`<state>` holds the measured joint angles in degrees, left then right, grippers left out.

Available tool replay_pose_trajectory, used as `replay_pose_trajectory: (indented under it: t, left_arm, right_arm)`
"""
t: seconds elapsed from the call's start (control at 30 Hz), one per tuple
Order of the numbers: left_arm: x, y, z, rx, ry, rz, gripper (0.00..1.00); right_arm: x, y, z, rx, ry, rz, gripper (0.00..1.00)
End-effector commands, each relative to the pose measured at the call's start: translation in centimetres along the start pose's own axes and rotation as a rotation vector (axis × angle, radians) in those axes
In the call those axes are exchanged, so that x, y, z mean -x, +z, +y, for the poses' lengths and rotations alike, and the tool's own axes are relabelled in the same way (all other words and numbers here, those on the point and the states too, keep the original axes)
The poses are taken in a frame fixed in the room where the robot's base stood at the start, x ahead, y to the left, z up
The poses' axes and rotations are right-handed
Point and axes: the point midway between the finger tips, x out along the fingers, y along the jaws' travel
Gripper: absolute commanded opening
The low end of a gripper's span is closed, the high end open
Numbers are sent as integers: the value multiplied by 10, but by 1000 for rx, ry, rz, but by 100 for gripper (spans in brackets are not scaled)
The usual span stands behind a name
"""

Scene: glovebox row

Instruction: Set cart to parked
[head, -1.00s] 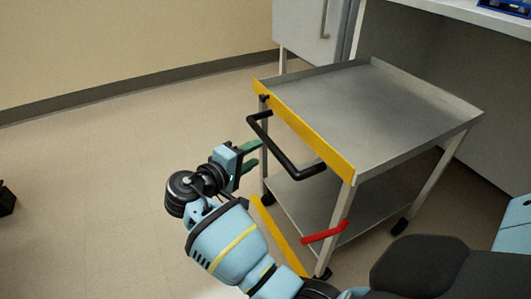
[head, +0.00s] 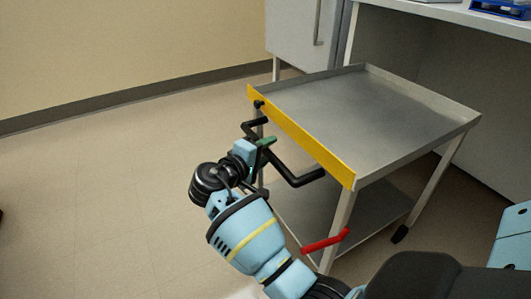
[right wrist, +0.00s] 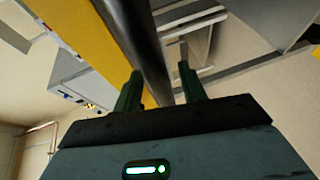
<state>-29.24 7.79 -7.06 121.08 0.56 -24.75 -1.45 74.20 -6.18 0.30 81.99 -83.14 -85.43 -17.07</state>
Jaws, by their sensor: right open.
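The cart (head: 370,115) is a grey steel trolley with a top tray, a lower shelf and a yellow front edge (head: 300,136). Its black bar handle (head: 295,178) sticks out from that edge. A red lever (head: 325,241) sits low on the near leg, slanting up to the right. My right gripper (head: 264,145) is at the handle. In the right wrist view its green fingers (right wrist: 160,88) are apart, with the black handle (right wrist: 138,40) running between them. Contact cannot be told. My left gripper is not in view.
A white cabinet (head: 293,30) stands behind the cart, and a workbench (head: 455,14) with a blue item (head: 498,8) stands at the back right. The floor (head: 100,200) left of the cart is clear up to the wall.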

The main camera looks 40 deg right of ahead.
Motion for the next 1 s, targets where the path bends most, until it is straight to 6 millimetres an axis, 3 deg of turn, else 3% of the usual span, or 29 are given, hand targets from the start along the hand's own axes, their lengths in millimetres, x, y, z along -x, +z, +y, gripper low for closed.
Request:
replay_pose_trajectory:
  t: [0.23,0.57,0.87,1.0]
  left_arm:
    - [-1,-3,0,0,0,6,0]
    - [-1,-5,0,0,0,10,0]
    - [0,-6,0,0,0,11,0]
    - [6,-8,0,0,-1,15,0]
  right_arm:
    - [-1,0,0,0,0,0,41]
    - [-1,0,0,0,0,0,0]
    - [-3,1,1,0,1,-1,0]
    - [-16,7,6,0,2,-3,0]
